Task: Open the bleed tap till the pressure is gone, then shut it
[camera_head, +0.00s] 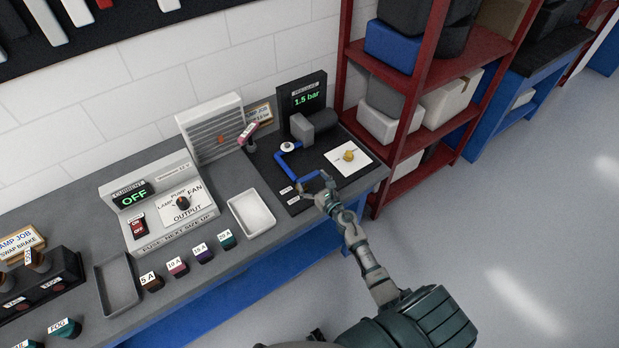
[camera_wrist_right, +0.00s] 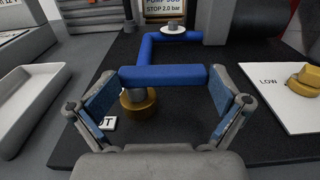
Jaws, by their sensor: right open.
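The pressure display (camera_head: 305,95) at the back of the black pump board reads 1.5 bar. A blue bar (camera_wrist_right: 165,75) lies above a round brass fitting (camera_wrist_right: 138,101) in the right wrist view; I take these for the bleed tap. The bar seems to meet the end of a blue pipe (camera_wrist_right: 146,52). My right gripper (camera_head: 322,187) is open over the board's front part. In its wrist view, the open fingers (camera_wrist_right: 163,92) stand either side of the bar, with no grip visible. A small label (camera_wrist_right: 108,124) is partly hidden by the left finger. My left gripper is out of view.
A white plate (camera_head: 363,158) marked LOW carries a brass knob (camera_head: 349,155) to the right of the bar. A white tray (camera_head: 251,213) stands left of the board. A grey pump body (camera_head: 316,125) and a red shelf rack (camera_head: 420,110) stand behind and right.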

